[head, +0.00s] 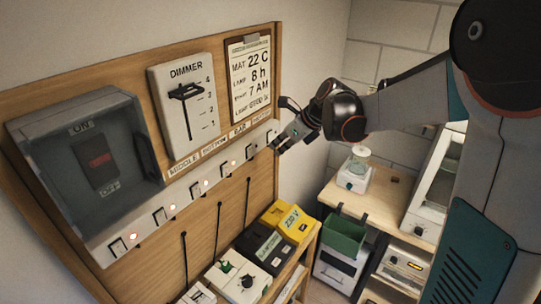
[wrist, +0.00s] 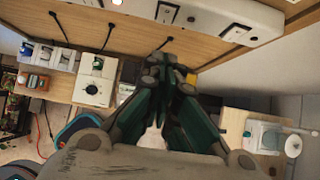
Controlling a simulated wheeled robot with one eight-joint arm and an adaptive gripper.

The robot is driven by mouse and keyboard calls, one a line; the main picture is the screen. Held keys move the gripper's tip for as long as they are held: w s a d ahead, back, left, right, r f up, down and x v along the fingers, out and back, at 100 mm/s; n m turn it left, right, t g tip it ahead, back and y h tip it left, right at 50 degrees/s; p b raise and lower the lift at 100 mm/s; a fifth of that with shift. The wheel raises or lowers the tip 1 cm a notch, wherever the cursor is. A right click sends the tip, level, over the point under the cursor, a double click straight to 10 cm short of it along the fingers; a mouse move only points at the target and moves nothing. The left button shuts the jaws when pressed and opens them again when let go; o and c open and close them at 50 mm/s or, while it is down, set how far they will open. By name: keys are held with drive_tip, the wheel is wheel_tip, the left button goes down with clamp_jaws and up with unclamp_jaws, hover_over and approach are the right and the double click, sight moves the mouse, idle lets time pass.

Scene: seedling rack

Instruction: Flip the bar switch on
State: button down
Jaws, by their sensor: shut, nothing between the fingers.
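My gripper (head: 279,142) is shut and empty at the strip's right end, right of the bar switch; contact cannot be told. In the wrist view my gripper (wrist: 168,66) points up toward the strip (wrist: 210,20), where two switch plates show.
Yellow and white timer boxes (head: 283,220) stand below. A shelf with a small white device (head: 354,175) is at right.

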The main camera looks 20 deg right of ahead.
drive_tip(key=v, duration=0.3)
drive_tip(key=shift+s+r, duration=0.2)
drive_tip(key=shift+s, duration=0.1)
drive_tip(key=shift+s+d+f+b, duration=0.25)
drive_tip(key=shift+f+b, duration=0.4)
drive_tip(key=shift+b, duration=0.3)
